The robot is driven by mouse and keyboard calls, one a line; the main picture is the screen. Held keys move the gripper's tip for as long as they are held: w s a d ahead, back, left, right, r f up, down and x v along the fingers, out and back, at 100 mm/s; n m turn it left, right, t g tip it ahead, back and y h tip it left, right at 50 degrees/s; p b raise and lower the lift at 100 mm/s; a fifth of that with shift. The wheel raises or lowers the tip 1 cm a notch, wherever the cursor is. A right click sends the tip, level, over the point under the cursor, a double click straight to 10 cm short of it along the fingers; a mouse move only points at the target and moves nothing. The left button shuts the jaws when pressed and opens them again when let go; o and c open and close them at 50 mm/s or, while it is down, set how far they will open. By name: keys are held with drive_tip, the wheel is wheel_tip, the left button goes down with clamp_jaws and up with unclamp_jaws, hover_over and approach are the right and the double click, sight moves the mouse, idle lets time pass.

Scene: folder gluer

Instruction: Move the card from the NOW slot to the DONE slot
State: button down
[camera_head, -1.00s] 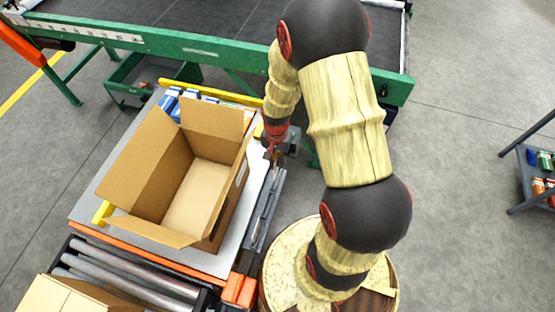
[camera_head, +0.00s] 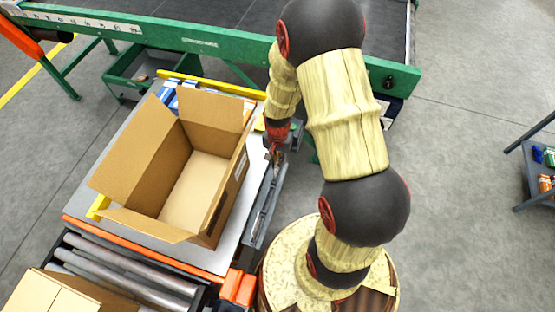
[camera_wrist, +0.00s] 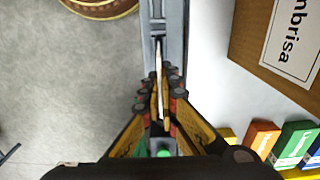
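A narrow grey slotted rack (camera_head: 262,208) runs along the right edge of the work table; it also shows in the wrist view (camera_wrist: 177,18). The card (camera_wrist: 159,62) shows there edge-on as a thin pale strip standing over the rack. My gripper (camera_wrist: 163,92) is over the rack with its two fingers close together, one on each side of the card. I cannot tell whether both pads touch it. In the head view my gripper (camera_head: 274,155) is small at the rack's far part, and the card cannot be made out. No slot labels are readable.
A large open cardboard box (camera_head: 200,190) stands on the table just left of the rack; it shows at the wrist view's upper right (camera_wrist: 262,40). Small coloured cartons (camera_wrist: 262,137) stand beside it. A green-framed conveyor (camera_head: 215,45) crosses behind. Roller conveyor (camera_head: 130,272) lies front left.

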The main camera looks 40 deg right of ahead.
drive_tip(key=shift+f, duration=0.35)
drive_tip(key=c, duration=2.3)
unclamp_jaws()
drive_tip(key=o, duration=0.3)
drive_tip(key=shift+o, duration=0.2)
wheel_tip(320, 180, up, 12)
